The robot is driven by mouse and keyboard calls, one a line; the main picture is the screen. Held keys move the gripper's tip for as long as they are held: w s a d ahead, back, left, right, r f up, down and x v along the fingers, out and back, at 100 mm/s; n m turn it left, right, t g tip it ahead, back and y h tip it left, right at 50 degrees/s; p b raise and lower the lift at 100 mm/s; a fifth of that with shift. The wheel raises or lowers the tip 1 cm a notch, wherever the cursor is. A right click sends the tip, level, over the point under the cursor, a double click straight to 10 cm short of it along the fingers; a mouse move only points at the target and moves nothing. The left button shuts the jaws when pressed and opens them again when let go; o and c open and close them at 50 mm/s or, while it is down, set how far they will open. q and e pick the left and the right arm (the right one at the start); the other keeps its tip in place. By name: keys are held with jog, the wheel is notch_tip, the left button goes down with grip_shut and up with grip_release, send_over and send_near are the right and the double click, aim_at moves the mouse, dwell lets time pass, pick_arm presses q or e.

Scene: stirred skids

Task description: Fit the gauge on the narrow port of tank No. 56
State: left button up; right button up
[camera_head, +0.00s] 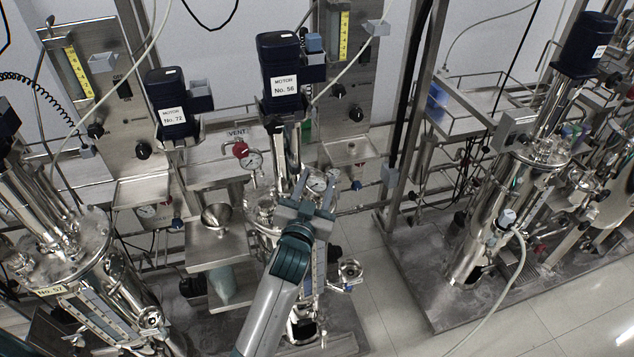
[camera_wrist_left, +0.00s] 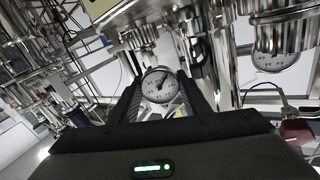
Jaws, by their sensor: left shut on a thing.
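The motor (camera_head: 279,62) labelled No. 56 stands on the steel tank (camera_head: 262,213) in the middle of the head view. My left gripper (camera_head: 311,192) is at the right side of that tank's top, partly hiding it. It is shut on a round white-faced gauge (camera_head: 317,183). In the left wrist view the gauge (camera_wrist_left: 160,85) sits between the two dark fingers, its dial facing the camera. Steel tubes and fittings stand close behind it. I cannot make out the narrow port or whether the gauge touches it. My right gripper is in neither view.
Another gauge (camera_head: 253,160) hangs by a red part (camera_head: 240,149) under the VENT label. Motor No. 72 (camera_head: 171,106) and a steel funnel (camera_head: 217,216) are to the left. Tank No. 57 (camera_head: 70,250) stands at far left. Open floor (camera_head: 385,290) lies right of the middle skid.

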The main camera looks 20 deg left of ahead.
pick_arm(q)
jog(key=o, duration=1.3)
jog(key=shift+d, duration=0.1)
jog(key=shift+o, duration=0.3)
jog(key=shift+a+r, duration=0.1)
jog(key=shift+a, duration=0.15)
jog(key=shift+c, duration=0.8)
jog(key=shift+s, duration=0.1)
